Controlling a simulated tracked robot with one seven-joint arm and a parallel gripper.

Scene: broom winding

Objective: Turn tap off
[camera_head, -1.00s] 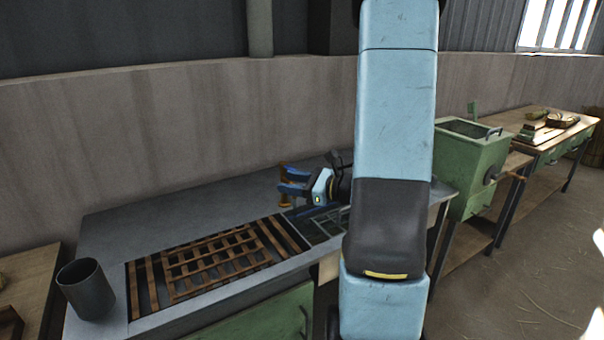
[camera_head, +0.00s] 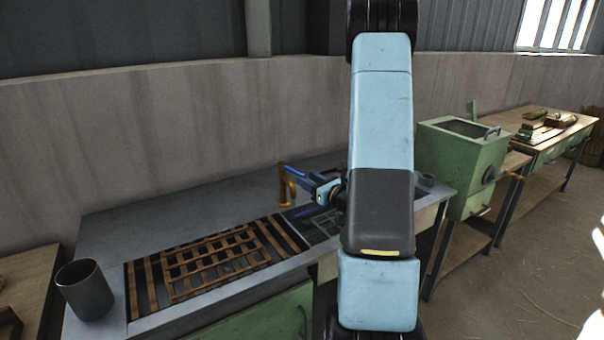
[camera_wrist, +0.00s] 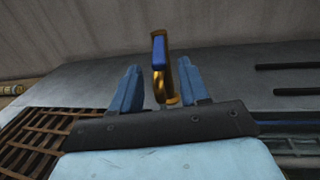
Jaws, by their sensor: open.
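The tap (camera_head: 287,187) is a brass-coloured pipe standing upright on the grey bench, with a blue lever handle (camera_head: 294,171) on top. In the wrist view the tap (camera_wrist: 168,82) stands in the middle with its blue handle (camera_wrist: 159,53) at the upper part. My gripper (camera_head: 306,184) is beside the tap, on its right in the head view. In the wrist view the two blue fingers of my gripper (camera_wrist: 160,88) are apart, one on each side of the tap's body as seen from there. I cannot tell whether either finger touches it. The gripper holds nothing.
A brown slatted rack (camera_head: 215,262) lies in the bench's sink, left of the tap. A dark cup (camera_head: 85,290) stands at the bench's left end. A green machine (camera_head: 462,160) stands to the right. A concrete wall (camera_head: 150,130) rises behind.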

